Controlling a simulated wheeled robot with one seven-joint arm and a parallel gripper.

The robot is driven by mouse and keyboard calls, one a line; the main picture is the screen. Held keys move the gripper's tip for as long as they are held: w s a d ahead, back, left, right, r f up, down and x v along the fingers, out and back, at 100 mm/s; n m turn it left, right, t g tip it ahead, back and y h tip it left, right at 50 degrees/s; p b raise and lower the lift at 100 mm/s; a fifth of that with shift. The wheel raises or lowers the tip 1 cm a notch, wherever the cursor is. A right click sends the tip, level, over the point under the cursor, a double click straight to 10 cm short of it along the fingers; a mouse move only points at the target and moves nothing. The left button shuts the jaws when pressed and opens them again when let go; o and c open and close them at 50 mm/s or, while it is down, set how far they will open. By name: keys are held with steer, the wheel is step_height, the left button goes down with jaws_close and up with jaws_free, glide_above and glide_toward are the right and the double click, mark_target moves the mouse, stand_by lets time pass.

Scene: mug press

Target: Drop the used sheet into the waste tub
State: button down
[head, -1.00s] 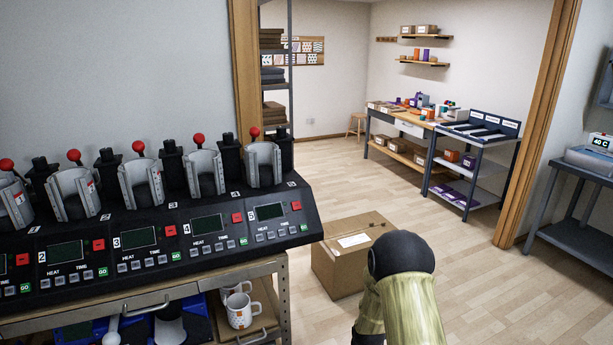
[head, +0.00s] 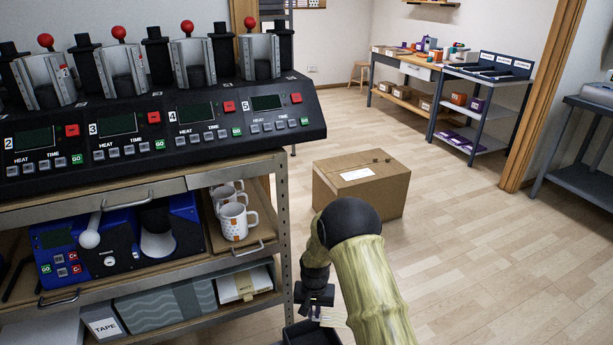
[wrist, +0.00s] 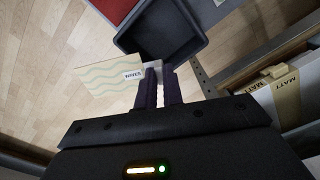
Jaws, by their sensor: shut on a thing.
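The used sheet (wrist: 112,76) is pale with green wavy lines and a white label reading WAVES. My gripper (wrist: 160,72) is shut on its right-hand edge in the wrist view, and most of the sheet sticks out to the left. The dark grey waste tub (wrist: 194,46) lies just beyond the fingertips, open and with nothing visible inside. The sheet mostly shows against the floor beside the tub; its height above the rim is unclear. In the head view my gripper (head: 318,297) is above the tub (head: 297,334), which is cut off by the bottom edge.
A steel-framed shelf unit (head: 283,230) with mugs (head: 236,220) and a mug press (head: 160,120) stands close on the left. A closed cardboard box (head: 385,190) sits on the floor ahead. The floor to the right is clear. A red surface (wrist: 112,8) borders the tub.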

steer(key=a+f+b, duration=0.2)
steer(key=f, duration=0.1)
steer(key=shift+w+a, duration=0.25)
steer(key=shift+w, duration=0.15)
steer(key=shift+f, duration=0.1)
step_height(320, 180, down, 6)
steer(key=b, duration=0.4)
steer(key=shift+b, duration=0.3)
